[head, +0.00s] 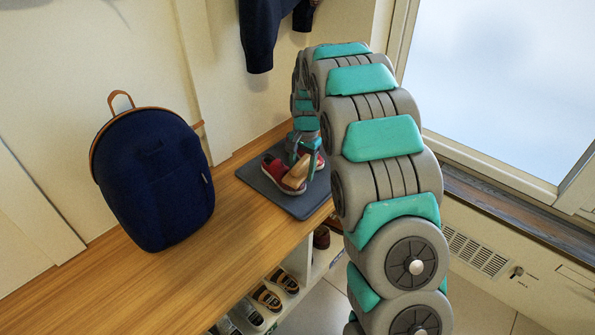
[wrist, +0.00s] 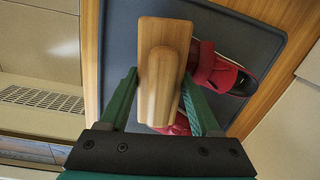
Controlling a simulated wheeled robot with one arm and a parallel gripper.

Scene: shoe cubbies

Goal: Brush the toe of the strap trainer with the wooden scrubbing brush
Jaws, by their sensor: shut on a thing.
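My gripper (head: 299,158) is shut on the wooden scrubbing brush (head: 295,176), a pale block with a raised handle. In the wrist view the brush (wrist: 153,88) sits between the green fingers (wrist: 158,92). Red trainers with pale soles lie on the dark grey mat (head: 307,207); one (head: 270,169) shows left of the brush, and more red (head: 319,161) shows at its right. In the wrist view a red strap trainer (wrist: 222,75) lies right of the brush, with more red (wrist: 178,127) below. The brush hides part of them; I cannot tell whether it touches.
The mat lies on a wooden bench (head: 180,285). A navy backpack (head: 155,180) stands on the bench at the left. Dark clothing (head: 262,35) hangs above. Shoes (head: 266,297) sit in cubbies under the bench. A window (head: 510,75) is at the right.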

